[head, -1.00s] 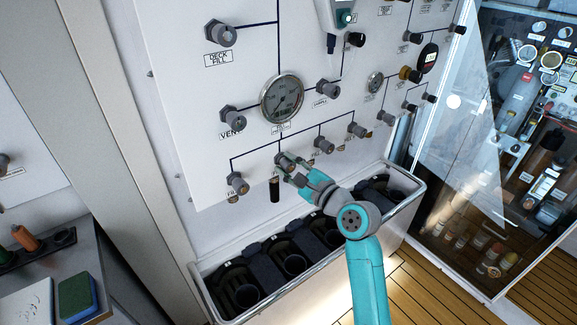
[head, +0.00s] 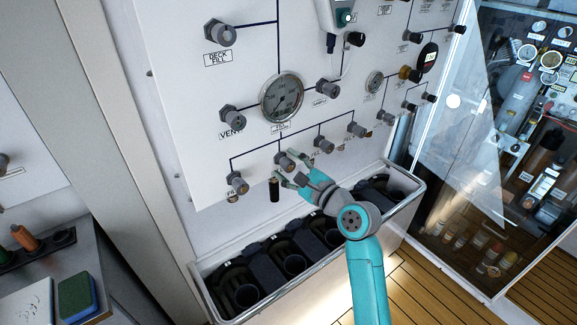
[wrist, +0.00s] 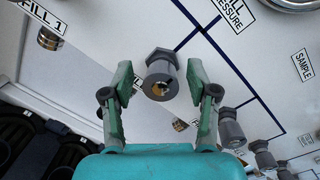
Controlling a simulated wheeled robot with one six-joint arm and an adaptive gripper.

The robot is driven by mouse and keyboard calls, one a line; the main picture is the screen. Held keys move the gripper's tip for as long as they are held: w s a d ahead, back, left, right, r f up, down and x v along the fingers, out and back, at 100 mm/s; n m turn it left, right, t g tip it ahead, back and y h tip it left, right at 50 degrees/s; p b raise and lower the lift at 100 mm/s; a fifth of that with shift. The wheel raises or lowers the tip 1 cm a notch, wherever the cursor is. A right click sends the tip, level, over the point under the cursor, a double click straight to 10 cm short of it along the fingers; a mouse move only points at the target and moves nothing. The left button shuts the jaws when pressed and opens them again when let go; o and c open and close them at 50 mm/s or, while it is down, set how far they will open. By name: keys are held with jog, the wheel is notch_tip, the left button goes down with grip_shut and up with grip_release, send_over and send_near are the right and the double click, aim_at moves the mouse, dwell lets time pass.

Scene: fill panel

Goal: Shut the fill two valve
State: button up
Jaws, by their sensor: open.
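The fill two valve, a grey knob with a brass centre (head: 284,161), sits second from left in the lower row on the white panel (head: 190,90). It also shows in the wrist view (wrist: 161,78), between my fingers and just beyond their tips. My gripper (head: 277,178) is open and empty, with its fingers apart on either side of the knob in the wrist view (wrist: 157,85). In the head view the fingertips are slightly below the knob. The valve's own label is hidden or unreadable.
Neighbouring knobs sit close by: one to the left (head: 237,183) and others to the right (head: 323,144). A round gauge (head: 282,98) is above. A dark cylinder (head: 274,190) hangs beneath the valve. A bin with dark compartments (head: 222,318) stands below the panel.

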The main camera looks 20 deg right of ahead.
jog(key=v, duration=1.2)
